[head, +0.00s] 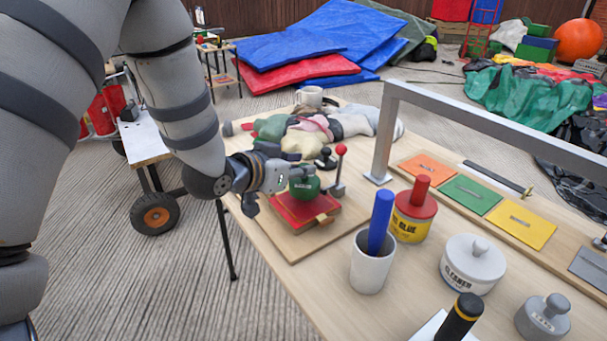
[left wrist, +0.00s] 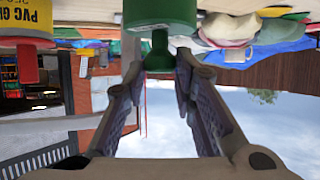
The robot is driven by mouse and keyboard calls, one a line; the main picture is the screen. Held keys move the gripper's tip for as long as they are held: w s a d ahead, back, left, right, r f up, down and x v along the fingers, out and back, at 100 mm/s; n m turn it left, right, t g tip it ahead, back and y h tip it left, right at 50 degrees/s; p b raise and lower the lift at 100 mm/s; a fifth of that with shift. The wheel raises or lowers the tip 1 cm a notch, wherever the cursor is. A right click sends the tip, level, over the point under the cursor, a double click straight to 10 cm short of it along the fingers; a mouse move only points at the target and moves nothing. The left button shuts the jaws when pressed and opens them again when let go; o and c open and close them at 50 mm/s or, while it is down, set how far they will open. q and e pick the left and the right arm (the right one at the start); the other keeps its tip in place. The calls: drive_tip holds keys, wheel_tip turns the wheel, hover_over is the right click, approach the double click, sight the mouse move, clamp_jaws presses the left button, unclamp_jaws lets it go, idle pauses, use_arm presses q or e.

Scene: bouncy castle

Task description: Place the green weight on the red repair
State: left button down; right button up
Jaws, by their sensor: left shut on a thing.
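The green weight (head: 305,187) is a round body with lettering and a narrow knob. My left gripper (head: 286,175) is shut on its knob; the left wrist view, which is upside down, shows the green weight (left wrist: 160,15) with its knob between the fingertips (left wrist: 160,62). The red repair (head: 303,210) is a red square on a wooden board, with a small tan piece at its front edge. The weight is over the red repair, upright; I cannot tell whether its base touches. My right gripper is not in view.
A red-knobbed lever (head: 340,170) stands close behind the weight. A white cup (head: 372,264) with a blue stick, a yellow glue tin (head: 413,218), a white cleaner pot (head: 473,264) and a grey weight (head: 543,318) stand to the right. A metal frame (head: 383,140) rises behind them.

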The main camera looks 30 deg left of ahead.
sight(302, 179)
use_arm(q)
wheel_tip(302, 179, down, 3)
drive_tip(key=shift+f, duration=0.1)
drive_tip(key=shift+s+d+r, duration=0.2)
drive_tip(key=shift+s+r, duration=0.1)
drive_tip(key=shift+r, duration=0.25)
drive_tip(key=shift+s+d+r, duration=0.1)
drive_tip(key=shift+r, duration=0.1)
drive_tip(key=shift+f, duration=0.1)
drive_tip(key=c, duration=1.5)
unclamp_jaws()
drive_tip(key=shift+w+a+f, duration=0.15)
drive_tip(key=shift+w+a, duration=0.05)
drive_tip(key=shift+o, duration=0.9)
drive_tip(key=shift+s+d, duration=0.1)
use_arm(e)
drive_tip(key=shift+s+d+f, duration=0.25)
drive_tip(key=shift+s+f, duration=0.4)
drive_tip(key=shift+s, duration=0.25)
use_arm(q)
drive_tip(key=shift+r, duration=0.2)
